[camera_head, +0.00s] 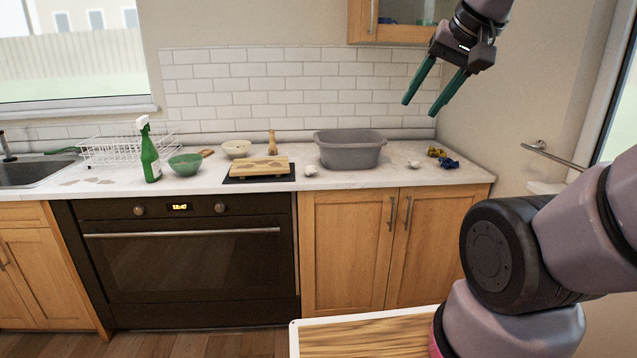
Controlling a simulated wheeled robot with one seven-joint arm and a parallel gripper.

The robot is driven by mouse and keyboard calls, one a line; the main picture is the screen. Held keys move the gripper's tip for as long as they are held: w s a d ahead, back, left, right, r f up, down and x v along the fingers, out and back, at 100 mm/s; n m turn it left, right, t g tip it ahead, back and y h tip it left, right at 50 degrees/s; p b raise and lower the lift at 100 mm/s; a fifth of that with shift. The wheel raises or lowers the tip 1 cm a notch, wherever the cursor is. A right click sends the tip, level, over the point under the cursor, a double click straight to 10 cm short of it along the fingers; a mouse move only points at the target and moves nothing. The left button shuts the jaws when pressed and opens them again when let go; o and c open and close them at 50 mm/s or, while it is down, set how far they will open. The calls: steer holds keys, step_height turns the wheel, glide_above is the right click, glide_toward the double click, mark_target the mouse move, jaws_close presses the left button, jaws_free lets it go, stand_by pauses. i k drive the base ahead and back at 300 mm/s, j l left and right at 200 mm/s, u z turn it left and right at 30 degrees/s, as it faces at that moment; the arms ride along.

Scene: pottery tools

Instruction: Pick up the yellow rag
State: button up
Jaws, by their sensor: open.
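The yellow rag (436,152) is a small crumpled piece on the white counter (340,180), near its right end by the wall. A crumpled blue rag (449,163) lies right beside it, in front and to the right. I cannot tell whether the two touch. My gripper (420,108) has two green fingers spread apart with nothing between them. It hangs in the air at the upper right, well above the counter and the rags, with its fingers pointing down and to the left.
A grey tub (350,152) stands left of the rags, with small white lumps (414,164) near it. Further left are a wooden board (258,167), bowls, a green spray bottle (150,155) and a wire rack (115,150). A wall cabinet (362,22) hangs above. A metal rail (555,157) is at right.

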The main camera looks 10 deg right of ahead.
mark_target(432, 151)
steer(key=i+j+z, duration=0.1)
steer(key=i, duration=1.25)
steer(key=i+z, duration=0.3)
steer(key=i+j+z, duration=0.15)
steer(key=z, duration=0.15)
steer(key=i, duration=0.05)
